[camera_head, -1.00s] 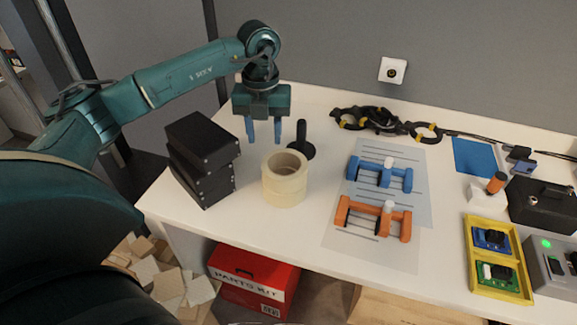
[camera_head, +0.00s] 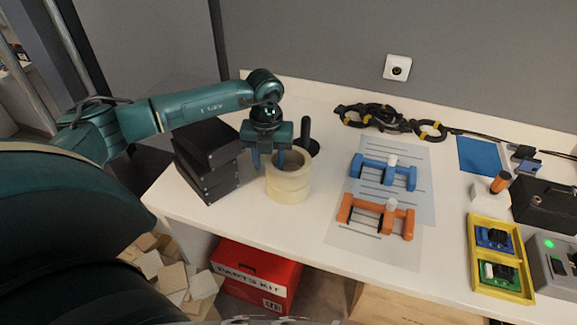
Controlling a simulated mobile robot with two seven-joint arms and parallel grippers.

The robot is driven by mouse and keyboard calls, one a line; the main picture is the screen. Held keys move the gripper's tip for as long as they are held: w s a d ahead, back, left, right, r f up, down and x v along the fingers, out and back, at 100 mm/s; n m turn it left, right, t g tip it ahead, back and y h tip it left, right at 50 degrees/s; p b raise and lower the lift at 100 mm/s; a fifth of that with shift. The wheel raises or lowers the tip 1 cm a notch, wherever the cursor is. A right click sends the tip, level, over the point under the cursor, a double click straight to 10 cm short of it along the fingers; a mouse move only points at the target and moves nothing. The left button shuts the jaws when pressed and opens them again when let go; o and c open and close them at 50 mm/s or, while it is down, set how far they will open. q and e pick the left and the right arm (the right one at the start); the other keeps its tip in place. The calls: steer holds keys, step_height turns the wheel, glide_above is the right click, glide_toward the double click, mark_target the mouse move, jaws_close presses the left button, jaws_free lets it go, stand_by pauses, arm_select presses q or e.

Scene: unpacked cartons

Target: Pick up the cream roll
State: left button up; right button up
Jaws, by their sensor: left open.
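The cream roll (camera_head: 288,188) looks like a stack of wide tape rolls with an open centre, upright on the white table. My left gripper (camera_head: 268,163) is open and points down at the roll's top left. One blue finger appears over the roll's opening and the other just outside its left side. Whether the fingers touch the roll cannot be told. My right gripper is not in view.
Stacked black boxes (camera_head: 208,160) stand close on the left. A black upright handle (camera_head: 307,138) stands right behind the roll. Blue (camera_head: 384,172) and orange (camera_head: 376,216) clamp-like parts lie on a sheet to the right. The table front (camera_head: 270,228) is clear.

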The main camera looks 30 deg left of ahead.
arm_select(q)
jaws_close()
steer(key=shift+r, duration=0.1)
stand_by(0.4)
step_height(320, 180, up, 10)
steer(key=shift+f, duration=0.1)
stand_by(0.5)
